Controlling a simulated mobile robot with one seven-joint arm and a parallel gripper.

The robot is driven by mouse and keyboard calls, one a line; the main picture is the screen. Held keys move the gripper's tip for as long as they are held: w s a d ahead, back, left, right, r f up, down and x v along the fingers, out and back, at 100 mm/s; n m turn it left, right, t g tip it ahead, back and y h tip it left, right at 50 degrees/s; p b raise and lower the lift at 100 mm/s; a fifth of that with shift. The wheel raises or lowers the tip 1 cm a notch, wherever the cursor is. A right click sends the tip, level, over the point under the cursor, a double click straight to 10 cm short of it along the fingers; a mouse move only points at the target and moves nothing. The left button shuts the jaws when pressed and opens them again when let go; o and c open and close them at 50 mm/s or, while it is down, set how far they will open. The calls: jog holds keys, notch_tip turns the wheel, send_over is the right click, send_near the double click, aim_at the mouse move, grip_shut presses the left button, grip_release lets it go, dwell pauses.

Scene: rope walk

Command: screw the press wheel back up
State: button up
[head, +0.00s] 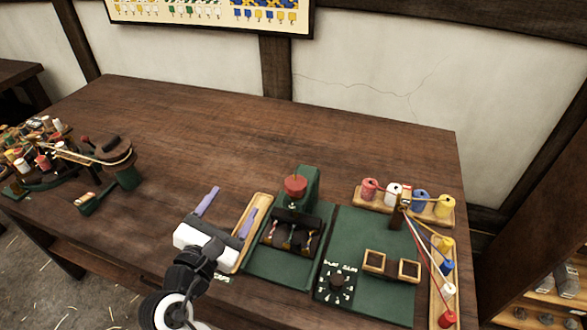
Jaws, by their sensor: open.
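The press wheel is the round red wheel (295,186) on top of the green press (306,191) near the table's front middle. A dark holder (291,232) with several small pieces in it sits just in front of the wheel. My gripper (228,212) is open and empty, with its two lavender fingers spread apart. It is to the left of the press, and the wheel is clear of the fingers. How high the wheel sits on its screw is too small to tell.
A wooden tray (262,204) lies between my gripper and the press. More spools (42,162) crowd the far left. The table's back is clear.

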jog(key=s+d+f+n+g+h, duration=0.1)
jog(key=s+d+f+g+h, duration=0.1)
jog(key=d+h, duration=0.3)
jog(key=b, duration=0.5)
send_near(302, 178)
jog(key=shift+y, duration=0.4)
jog(key=x, duration=0.2)
jog(key=f+x, duration=0.1)
jog(key=x, duration=0.1)
jog(key=shift+w+d, duration=0.15)
jog(key=shift+w, duration=0.05)
jog(key=x, duration=0.2)
jog(key=p+x, duration=0.1)
jog(key=x, duration=0.1)
jog(key=shift+r, duration=0.35)
jog(key=shift+w+d+f, duration=0.1)
jog(key=shift+w+d, duration=0.3)
jog(key=shift+w, duration=0.25)
jog(key=shift+c, duration=0.5)
jog(key=c, duration=0.9)
